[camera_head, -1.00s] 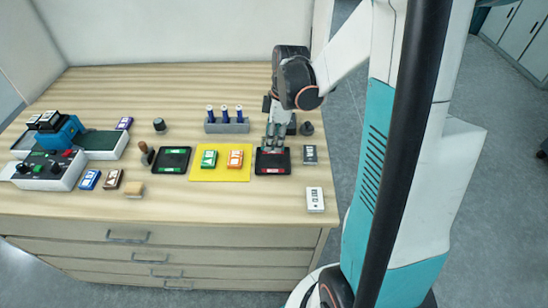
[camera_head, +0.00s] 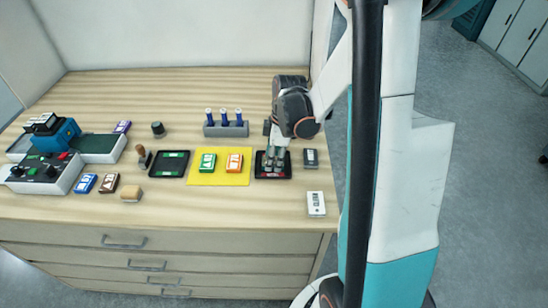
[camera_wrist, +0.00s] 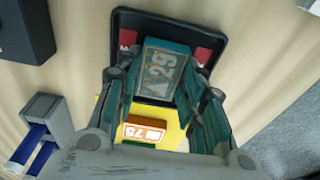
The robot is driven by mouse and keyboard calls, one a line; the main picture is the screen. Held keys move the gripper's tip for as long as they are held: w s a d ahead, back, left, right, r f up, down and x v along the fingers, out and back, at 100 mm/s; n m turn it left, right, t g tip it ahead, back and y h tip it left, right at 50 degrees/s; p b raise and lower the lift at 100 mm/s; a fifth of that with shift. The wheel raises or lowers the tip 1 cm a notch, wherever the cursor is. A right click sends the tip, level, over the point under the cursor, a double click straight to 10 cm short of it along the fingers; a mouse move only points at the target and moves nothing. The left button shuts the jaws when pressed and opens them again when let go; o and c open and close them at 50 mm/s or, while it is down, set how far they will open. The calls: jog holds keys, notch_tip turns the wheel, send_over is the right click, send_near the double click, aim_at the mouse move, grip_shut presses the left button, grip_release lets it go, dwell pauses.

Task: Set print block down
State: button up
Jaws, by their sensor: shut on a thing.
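The print block (camera_wrist: 163,72), teal with a grey face marked "29", is between the fingers of my gripper (camera_wrist: 165,95) in the wrist view. My gripper is shut on it. The block is over the black tray (camera_wrist: 130,20), which has red areas at both sides. In the head view my gripper (camera_head: 273,166) is at the black tray (camera_head: 287,174) right of the yellow mat (camera_head: 219,181); the fingers mostly hide the block there. I cannot tell whether the block touches the tray.
A green block (camera_head: 207,163) and an orange block (camera_head: 234,163) lie on the yellow mat. Another black tray (camera_head: 169,164) is to its left. A grey holder with blue-bodied rolls (camera_head: 225,129) stands behind.

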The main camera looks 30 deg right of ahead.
jog(key=o, duration=1)
notch_tip(320, 180, up, 12)
jog(key=s+d+p, duration=0.1)
jog(key=p, duration=0.3)
jog(key=shift+d, duration=0.25)
